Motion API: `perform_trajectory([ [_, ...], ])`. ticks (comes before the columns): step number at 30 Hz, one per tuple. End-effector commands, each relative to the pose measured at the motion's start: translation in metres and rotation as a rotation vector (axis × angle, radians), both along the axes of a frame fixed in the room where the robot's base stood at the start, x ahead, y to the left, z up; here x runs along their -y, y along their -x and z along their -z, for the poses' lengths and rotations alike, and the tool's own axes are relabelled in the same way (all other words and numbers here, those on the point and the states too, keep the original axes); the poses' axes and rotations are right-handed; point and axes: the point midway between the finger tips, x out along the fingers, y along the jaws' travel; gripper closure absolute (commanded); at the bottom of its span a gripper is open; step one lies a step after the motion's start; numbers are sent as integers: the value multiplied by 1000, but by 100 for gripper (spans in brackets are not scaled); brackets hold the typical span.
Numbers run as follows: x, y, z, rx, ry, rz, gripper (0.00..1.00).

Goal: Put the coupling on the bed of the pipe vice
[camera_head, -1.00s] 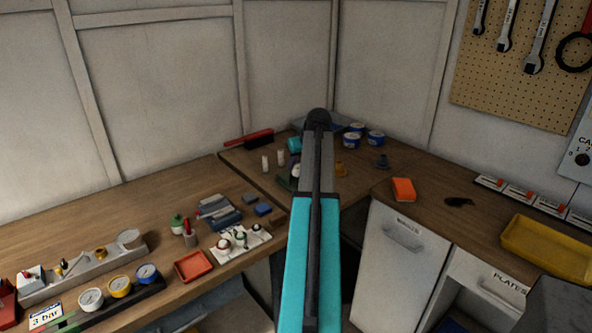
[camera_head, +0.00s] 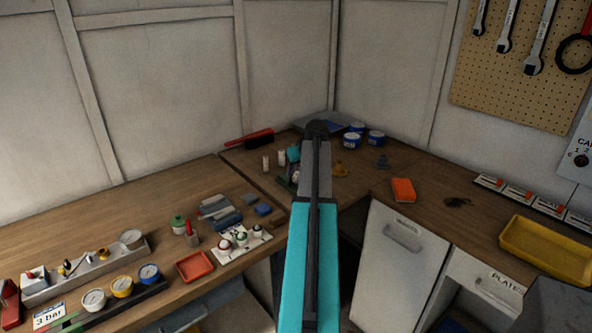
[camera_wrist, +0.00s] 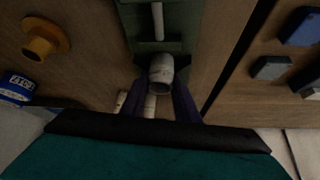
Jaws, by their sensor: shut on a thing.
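The coupling (camera_wrist: 161,73), a short pale grey-white tube, is held between the dark fingers of my gripper (camera_wrist: 160,95) in the wrist view. My gripper is shut on it. The pipe vice (camera_wrist: 188,18) is green, with a pale rod along its middle, and lies just beyond the coupling. The coupling overlaps the near end of the vice in the picture; I cannot tell whether it touches the bed. In the head view the green vice (camera_head: 284,186) shows partly beside my arm, which hides much of that area.
Two white cylinders (camera_head: 266,163) stand left of the vice. A yellow flanged fitting (camera_wrist: 43,40) and a blue can (camera_wrist: 17,88) lie to the left in the wrist view. A grey block (camera_wrist: 271,67) and a blue block (camera_wrist: 300,26) lie to the right, past a bench seam.

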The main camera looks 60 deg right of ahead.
Motion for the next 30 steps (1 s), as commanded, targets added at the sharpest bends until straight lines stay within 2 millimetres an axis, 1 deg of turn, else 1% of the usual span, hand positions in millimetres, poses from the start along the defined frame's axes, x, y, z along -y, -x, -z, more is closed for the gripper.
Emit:
perform_trajectory([
  [6,0,0,1,0,0,0,93],
  [23,-1,2,16,-7,-5,-1,93],
  [24,-1,2,16,-8,-6,-1,65],
  [26,-1,2,17,-9,-8,-2,55],
  [27,-2,2,17,-9,-8,-2,53],
  [30,-2,1,18,-9,-8,-3,53],
])
